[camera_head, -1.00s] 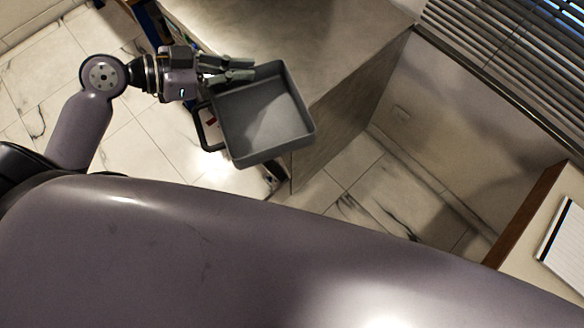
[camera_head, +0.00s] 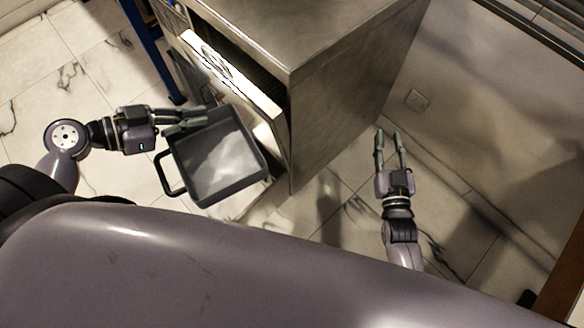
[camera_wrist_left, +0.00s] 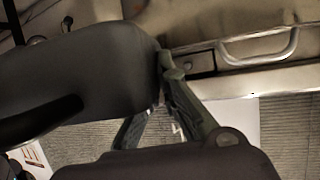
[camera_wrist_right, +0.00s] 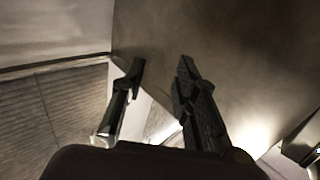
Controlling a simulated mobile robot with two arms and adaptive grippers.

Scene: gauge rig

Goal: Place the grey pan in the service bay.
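The grey pan (camera_head: 222,185), a square open tray with a loop handle on its left, is held in front of the cabinet, its inside facing up. My left gripper (camera_head: 200,118) is at the pan's far left rim with its fingers closed on the wall. In the left wrist view, the pan (camera_wrist_left: 85,75) fills the left side and the fingers (camera_wrist_left: 165,65) meet at its edge. The cabinet has a dark opening (camera_head: 245,58) behind a white panel; whether this is the service bay I cannot tell. My right gripper (camera_head: 389,134) is open and empty, right of the cabinet.
The metal cabinet (camera_head: 335,95) stands just beyond the pan, its front corner close to the pan's right side. The white panel (camera_head: 225,70) sticks out at its front. A blue post (camera_head: 150,50) stands left of it. Tiled floor lies open around my right gripper.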

